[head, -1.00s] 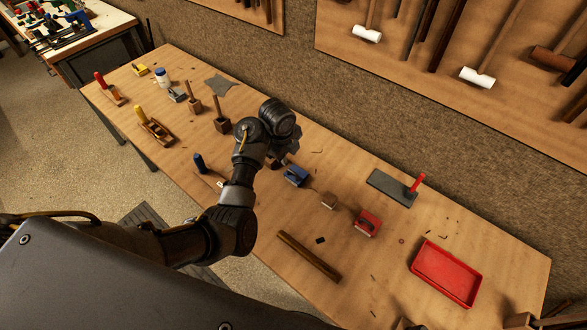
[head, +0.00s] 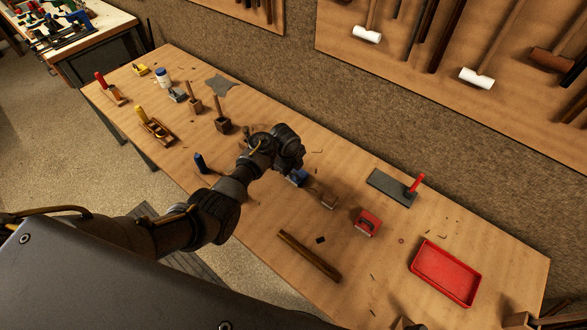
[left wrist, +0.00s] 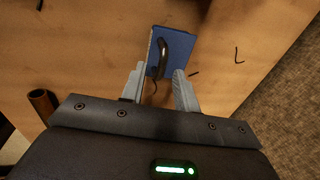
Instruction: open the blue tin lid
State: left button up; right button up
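The blue tin (head: 298,178) stands on the wooden workbench near its middle, partly hidden behind my left arm in the head view. In the left wrist view the blue tin (left wrist: 181,45) shows from above, with a dark curved handle on its lid. My left gripper (left wrist: 159,72) is open, with its two grey fingers apart. The near end of the tin and its handle lie just ahead of and between the fingertips. Whether the fingers touch the tin cannot be told. My right gripper does not show.
A wooden bar (head: 309,256) lies nearer the front edge. A red tray (head: 445,273) and a grey plate with a red handle (head: 391,187) are farther right.

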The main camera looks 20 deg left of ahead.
pick_arm(q)
jog(key=shift+f, duration=0.1)
jog(key=shift+c, duration=0.8)
grip_shut()
jog(key=shift+w, duration=0.15)
